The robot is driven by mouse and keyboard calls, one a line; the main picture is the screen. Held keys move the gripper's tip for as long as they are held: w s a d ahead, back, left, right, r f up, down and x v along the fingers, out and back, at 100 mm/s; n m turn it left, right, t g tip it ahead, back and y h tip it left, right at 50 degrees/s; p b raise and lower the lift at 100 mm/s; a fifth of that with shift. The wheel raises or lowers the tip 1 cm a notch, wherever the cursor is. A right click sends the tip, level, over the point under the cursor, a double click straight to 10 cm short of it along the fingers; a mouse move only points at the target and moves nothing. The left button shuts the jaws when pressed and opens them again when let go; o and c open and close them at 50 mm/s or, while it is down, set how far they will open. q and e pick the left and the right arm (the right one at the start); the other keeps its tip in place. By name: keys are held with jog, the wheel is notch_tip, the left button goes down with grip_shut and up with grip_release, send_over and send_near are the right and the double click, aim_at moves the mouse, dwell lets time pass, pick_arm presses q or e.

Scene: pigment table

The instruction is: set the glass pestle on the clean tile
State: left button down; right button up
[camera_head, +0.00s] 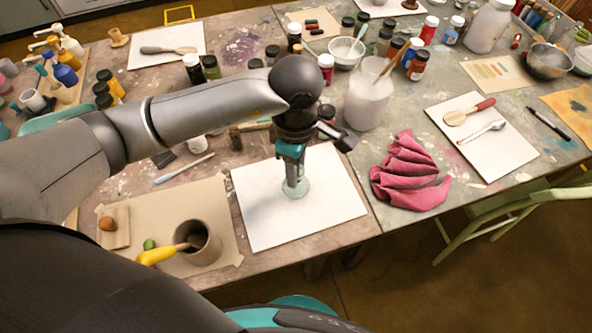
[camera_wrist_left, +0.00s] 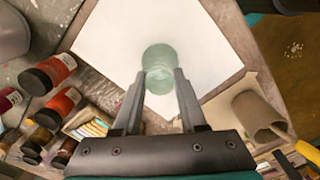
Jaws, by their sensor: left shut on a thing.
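The clean tile (camera_head: 258,221) is a bare white square near the table's front edge, in the middle of the head view; it also fills the upper part of the left wrist view (camera_wrist_left: 115,35). The glass pestle (camera_head: 295,190) is pale green and see-through, with a wide round base. It stands upright over the middle of the tile; I cannot tell whether its base touches. My left gripper (camera_head: 292,167) points down and is shut on the pestle, as the left wrist view shows, with a finger on each side of the glass (camera_wrist_left: 158,62). My right gripper is out of view.
A crumpled pink cloth (camera_head: 408,175) lies right of the tile. A large white jar (camera_head: 367,103) stands behind it. A grey-brown pot (camera_head: 205,243) with a yellow-handled tool is at the front left. Several paint jars crowd the back. Most of the tile is free.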

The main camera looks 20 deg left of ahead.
pick_arm(q)
jog(key=shift+f, duration=0.7)
jog(key=shift+f, duration=0.2)
jog(key=shift+c, duration=2.3)
grip_release()
jog(key=shift+r, duration=0.2)
jog(key=shift+r, duration=0.3)
notch_tip(320, 180, up, 12)
jog(key=p, duration=0.2)
jog(key=shift+f, duration=0.25)
jog(key=shift+s+f, duration=0.1)
